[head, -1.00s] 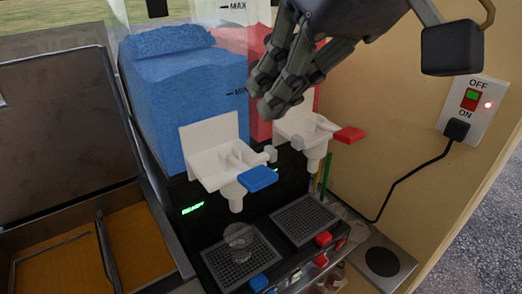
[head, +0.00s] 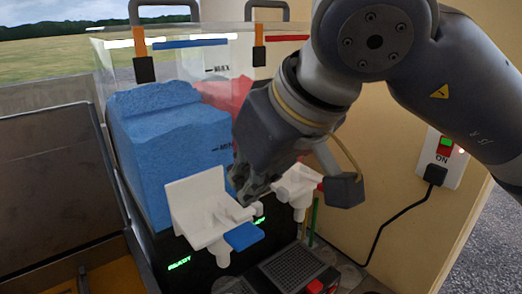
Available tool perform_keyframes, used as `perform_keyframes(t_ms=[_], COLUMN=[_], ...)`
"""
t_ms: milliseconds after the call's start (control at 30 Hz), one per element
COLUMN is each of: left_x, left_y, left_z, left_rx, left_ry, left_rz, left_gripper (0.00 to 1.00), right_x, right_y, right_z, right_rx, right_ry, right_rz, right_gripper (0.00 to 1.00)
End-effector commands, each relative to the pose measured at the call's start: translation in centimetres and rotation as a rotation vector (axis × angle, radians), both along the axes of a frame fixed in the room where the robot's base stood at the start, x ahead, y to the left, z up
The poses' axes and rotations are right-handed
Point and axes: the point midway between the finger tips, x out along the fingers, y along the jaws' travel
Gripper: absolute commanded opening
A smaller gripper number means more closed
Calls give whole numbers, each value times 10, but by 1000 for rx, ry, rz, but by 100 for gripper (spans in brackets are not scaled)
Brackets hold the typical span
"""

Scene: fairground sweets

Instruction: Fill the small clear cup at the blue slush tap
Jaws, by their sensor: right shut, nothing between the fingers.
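The blue slush (head: 170,150) fills the left clear tank. Its white tap (head: 196,200) has a blue lever (head: 244,236) at the front and a spout pointing down. My right gripper (head: 248,194) is shut and empty, just behind and above the blue lever, beside the tap's right side. I cannot tell if its fingers touch the tap. My left gripper is not in view.
The red slush's white tap (head: 297,187) stands to the right, partly hidden by my right arm. Below it is a drip grid (head: 292,266). A wall switch (head: 441,155) with a plugged-in black cable is at right. Dark open lids (head: 60,190) stand at left.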

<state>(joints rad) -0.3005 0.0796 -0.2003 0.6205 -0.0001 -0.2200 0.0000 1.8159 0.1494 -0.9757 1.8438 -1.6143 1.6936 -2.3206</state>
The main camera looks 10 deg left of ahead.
Motion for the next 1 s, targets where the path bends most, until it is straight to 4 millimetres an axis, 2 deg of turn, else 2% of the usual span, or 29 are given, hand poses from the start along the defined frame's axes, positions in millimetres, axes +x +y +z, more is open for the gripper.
perform_keyframes(t_ms=[100, 233, 400, 833, 1000], left_x=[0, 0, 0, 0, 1], left_y=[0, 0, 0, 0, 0], left_z=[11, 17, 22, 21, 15], left_rx=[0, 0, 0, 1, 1], left_ry=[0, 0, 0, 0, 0], left_rz=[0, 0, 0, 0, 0], left_gripper=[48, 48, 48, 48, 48], right_x=[7, 4, 3, 3, 3], right_y=[11, 6, 4, 4, 4], right_z=[-18, -37, -51, -56, -59], right_rx=[-1, 0, 0, 1, 8], right_ry=[4, 3, 0, 0, -6], right_rz=[3, 3, 1, 1, 0], right_gripper=[0, 0, 0, 0, 0])
